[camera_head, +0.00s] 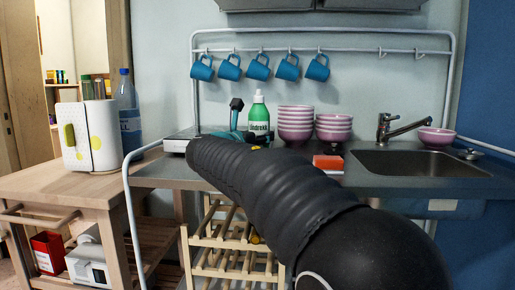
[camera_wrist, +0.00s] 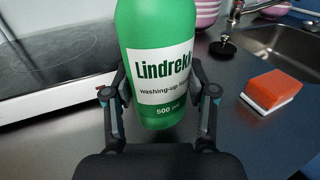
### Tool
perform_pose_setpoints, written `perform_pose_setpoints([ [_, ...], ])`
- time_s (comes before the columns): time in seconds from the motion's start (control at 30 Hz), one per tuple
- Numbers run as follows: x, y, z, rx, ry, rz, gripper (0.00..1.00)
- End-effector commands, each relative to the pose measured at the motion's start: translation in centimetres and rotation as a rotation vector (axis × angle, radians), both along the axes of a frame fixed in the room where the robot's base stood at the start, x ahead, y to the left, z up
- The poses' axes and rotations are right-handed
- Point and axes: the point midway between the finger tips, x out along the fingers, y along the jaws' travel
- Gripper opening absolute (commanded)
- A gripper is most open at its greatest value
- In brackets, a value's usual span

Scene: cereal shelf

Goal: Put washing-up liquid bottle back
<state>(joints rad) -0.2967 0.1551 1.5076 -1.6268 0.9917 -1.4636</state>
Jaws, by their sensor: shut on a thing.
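The green washing-up liquid bottle (camera_wrist: 155,40) with a white label stands upright between the fingers of my gripper (camera_wrist: 160,98) in the wrist view. The fingers are shut on it from both sides, around its lower part. Its top is cut off there. In the head view the bottle (camera_head: 259,115) shows its white cap and green body above the counter, behind my arm. My gripper (camera_head: 237,118) is partly hidden by my arm there. I cannot tell whether the bottle's base touches the counter.
An orange-and-white sponge (camera_wrist: 270,90) lies on the counter right of the bottle, before the sink (camera_wrist: 285,40). A black hob (camera_wrist: 55,62) is at left. Pink bowl stacks (camera_head: 296,122) stand just right of the bottle. Blue mugs (camera_head: 258,67) hang from a rail above.

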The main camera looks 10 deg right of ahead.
Motion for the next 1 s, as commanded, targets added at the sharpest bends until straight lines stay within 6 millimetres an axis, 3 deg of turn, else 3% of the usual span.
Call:
perform_pose_setpoints([
  [0.2,0.0,0.0,-2.7,-0.001,0.000,0.000,0.15],
  [0.57,0.0,0.0,-3.0,-0.001,-0.001,0.000,0.15],
  [0.6,0.0,0.0,-3.1,-0.001,0.001,0.000,0.59],
  [0.7,0.0,-0.1,-3.1,-0.001,0.001,0.000,0.82],
  [1.0,0.0,-0.1,-3.0,-0.001,0.001,0.000,0.82],
])
